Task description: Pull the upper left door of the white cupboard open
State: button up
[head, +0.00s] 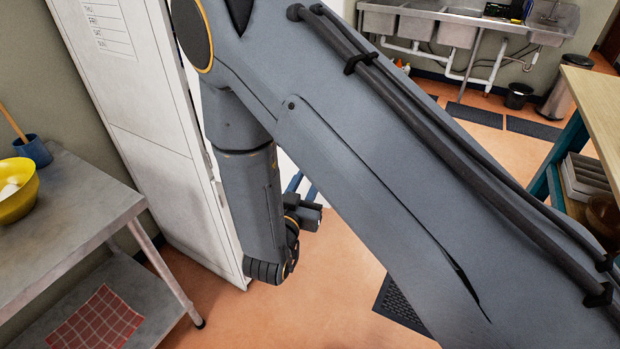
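The white cupboard (150,130) stands at the left. I see its tall side panel and a narrow strip of its front edge. Its door faces and handles are hidden by the angle and my arm. A white surface (288,168) shows behind my arm; I cannot tell whether it is a cupboard door. My arm hangs in front of the cupboard, with the wrist low beside the front edge. The dark end of my gripper (304,212) shows partly behind the wrist. Its fingertips are not clear, so neither its opening nor any contact can be told.
A metal table (70,215) with a yellow bowl (20,195) and a blue pot (33,151) stands left of the cupboard. Sinks (455,25) line the back wall. A wood-topped table (597,100) is at the right. Orange floor is open below the wrist.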

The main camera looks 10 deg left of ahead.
jog(key=o, duration=0.3)
jog(key=shift+a+r, duration=0.1)
jog(key=shift+a, duration=0.05)
jog(key=shift+o, duration=0.5)
jog(key=s+a+b, duration=0.1)
jog(key=s+b, duration=0.1)
jog(key=s, duration=0.5)
jog(key=shift+s, duration=0.35)
